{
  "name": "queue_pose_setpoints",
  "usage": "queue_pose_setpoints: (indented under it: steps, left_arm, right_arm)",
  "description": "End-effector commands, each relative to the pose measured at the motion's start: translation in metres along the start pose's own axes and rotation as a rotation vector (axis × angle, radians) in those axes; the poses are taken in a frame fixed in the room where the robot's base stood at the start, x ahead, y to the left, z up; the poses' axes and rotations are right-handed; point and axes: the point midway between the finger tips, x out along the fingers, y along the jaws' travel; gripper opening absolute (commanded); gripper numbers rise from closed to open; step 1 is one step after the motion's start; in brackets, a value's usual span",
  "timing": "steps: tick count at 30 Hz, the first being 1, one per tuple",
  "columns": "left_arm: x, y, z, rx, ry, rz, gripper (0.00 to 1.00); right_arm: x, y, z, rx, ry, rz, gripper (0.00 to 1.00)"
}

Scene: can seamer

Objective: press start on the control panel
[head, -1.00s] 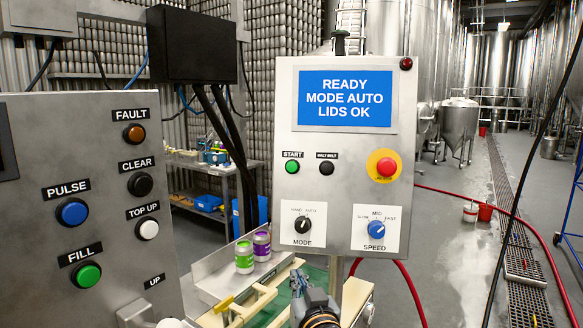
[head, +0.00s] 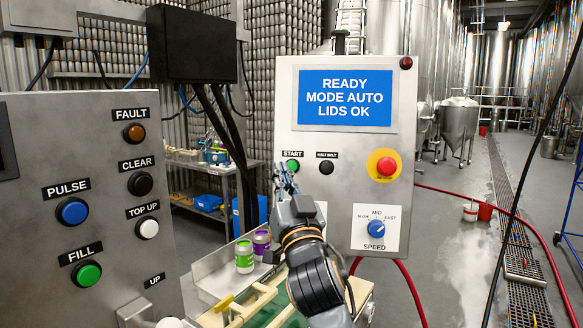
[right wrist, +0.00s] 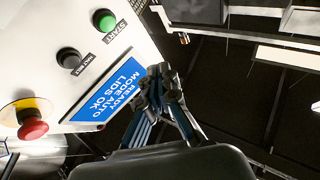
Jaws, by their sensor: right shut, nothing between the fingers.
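The control panel (head: 340,205) is a grey box with a blue screen (head: 345,97) reading READY, MODE AUTO, LIDS OK. Its green START button (head: 293,166) is at the upper left, beside a black button (head: 326,168). My right gripper (head: 282,172) is shut and empty, its tips just left of and below the START button. The gripper covers most of the MODE switch. In the right wrist view the green button (right wrist: 103,20) stands clear of the shut fingers (right wrist: 163,78); I see no contact. My left gripper is not in view.
A red mushroom button (head: 386,167) and SPEED knob (head: 376,229) sit on the panel's right. Another panel (head: 85,150) with FILL and PULSE buttons stands at left. Green and purple cans (head: 244,257) stand on a chute below.

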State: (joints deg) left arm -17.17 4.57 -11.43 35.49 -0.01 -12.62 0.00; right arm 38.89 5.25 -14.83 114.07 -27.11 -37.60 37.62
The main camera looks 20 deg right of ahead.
Motion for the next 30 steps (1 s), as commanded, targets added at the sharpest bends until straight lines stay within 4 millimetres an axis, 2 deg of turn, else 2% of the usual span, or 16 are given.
queue_pose_setpoints:
  steps: [8,21,30]
  left_arm:
    - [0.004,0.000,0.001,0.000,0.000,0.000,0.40]
    - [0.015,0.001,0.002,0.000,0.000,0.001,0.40]
    - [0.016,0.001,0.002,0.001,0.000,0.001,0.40]
  right_arm:
    - [0.013,0.011,0.011,-0.003,-0.001,0.002,0.00]
    - [0.053,0.039,0.040,0.000,-0.001,0.001,0.00]
    - [0.061,0.045,0.045,0.001,-0.001,0.000,0.00]
